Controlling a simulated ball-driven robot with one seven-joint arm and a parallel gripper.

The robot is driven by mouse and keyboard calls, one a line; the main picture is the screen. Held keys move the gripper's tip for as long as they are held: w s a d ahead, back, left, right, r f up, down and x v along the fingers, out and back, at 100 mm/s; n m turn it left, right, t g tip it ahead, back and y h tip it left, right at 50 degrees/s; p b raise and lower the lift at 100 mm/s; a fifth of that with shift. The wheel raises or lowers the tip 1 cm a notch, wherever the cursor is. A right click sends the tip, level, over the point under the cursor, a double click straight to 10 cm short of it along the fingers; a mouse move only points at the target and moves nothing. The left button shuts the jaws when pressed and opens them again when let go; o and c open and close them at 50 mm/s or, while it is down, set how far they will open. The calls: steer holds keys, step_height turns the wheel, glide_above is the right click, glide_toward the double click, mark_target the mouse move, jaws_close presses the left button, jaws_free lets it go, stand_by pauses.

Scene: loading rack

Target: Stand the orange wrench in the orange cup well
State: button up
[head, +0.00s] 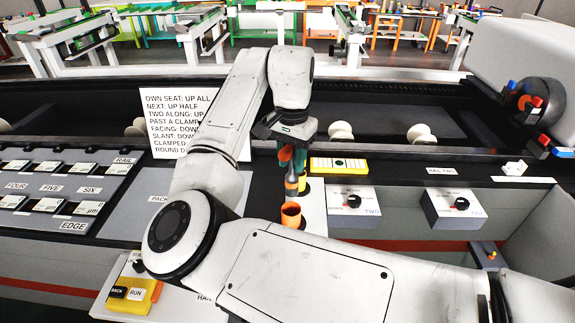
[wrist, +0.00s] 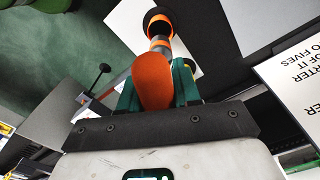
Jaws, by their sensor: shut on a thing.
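The orange wrench (head: 291,183) hangs roughly upright in my gripper (head: 293,158), its orange handle at the top and a grey shaft with an orange band below. In the wrist view the handle of the wrench (wrist: 152,80) sits between the teal fingers of my gripper, which are shut on it. The orange cup well (head: 291,216) stands on a pale strip just below the wrench's lower end. It shows past the wrench's far end in the wrist view (wrist: 158,17). I cannot tell whether the tip is above the rim or just inside it.
A yellow cup (head: 303,183) stands close behind the wrench. A yellow block (head: 339,164) lies behind, to the right. Grey knob boxes (head: 354,200) are at the right, and a white text sign (head: 180,115) stands at the left. My arm covers much of the front.

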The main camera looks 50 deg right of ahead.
mark_target(291, 195)
steer(key=shift+r+p, duration=0.15)
steer(key=shift+p, duration=0.35)
steer(key=shift+f+b, duration=2.05)
steer(key=shift+f, duration=3.8)
steer(key=shift+f, duration=0.3)
steer(key=o, duration=1.1)
steer(key=shift+r, duration=0.1)
step_height(291, 195, up, 11)
steer(key=shift+f, duration=0.2)
